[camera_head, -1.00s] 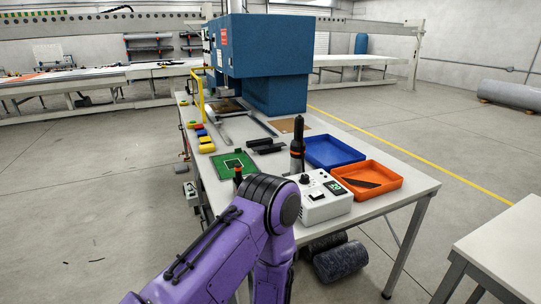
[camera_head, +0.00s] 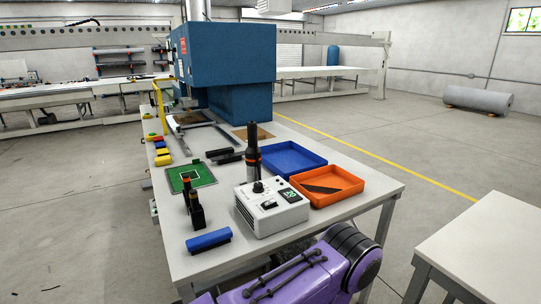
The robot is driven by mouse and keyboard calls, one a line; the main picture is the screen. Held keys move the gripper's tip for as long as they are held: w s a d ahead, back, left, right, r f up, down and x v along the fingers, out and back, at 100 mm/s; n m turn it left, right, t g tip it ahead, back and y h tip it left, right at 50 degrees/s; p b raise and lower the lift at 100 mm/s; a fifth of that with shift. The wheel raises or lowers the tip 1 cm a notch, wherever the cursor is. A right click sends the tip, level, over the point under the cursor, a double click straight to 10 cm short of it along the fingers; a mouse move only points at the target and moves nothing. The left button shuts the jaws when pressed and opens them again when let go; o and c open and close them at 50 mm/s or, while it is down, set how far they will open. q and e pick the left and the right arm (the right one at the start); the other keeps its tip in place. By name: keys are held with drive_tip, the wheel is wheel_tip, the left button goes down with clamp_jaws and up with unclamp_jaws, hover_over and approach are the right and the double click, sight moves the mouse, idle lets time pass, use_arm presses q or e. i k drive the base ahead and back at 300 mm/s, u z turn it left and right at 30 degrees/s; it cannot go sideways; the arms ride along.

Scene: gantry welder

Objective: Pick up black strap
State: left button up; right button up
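A flat black strip (camera_head: 322,189), which looks like the black strap, lies slanted in the orange tray (camera_head: 345,199) on the right front of the table. Other dark strips (camera_head: 222,155) lie on the table left of the blue tray (camera_head: 300,153), and I cannot tell whether they are straps. A purple arm of mine crosses the bottom of the head view in front of the table. Neither of my grippers is in view.
A white control box (camera_head: 270,207) stands left of the orange tray, with a black upright tool (camera_head: 253,150) behind it. A second table (camera_head: 490,240) stands right.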

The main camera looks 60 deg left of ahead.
sight(215, 159)
drive_tip(key=i, duration=0.95)
drive_tip(key=u, duration=2.45)
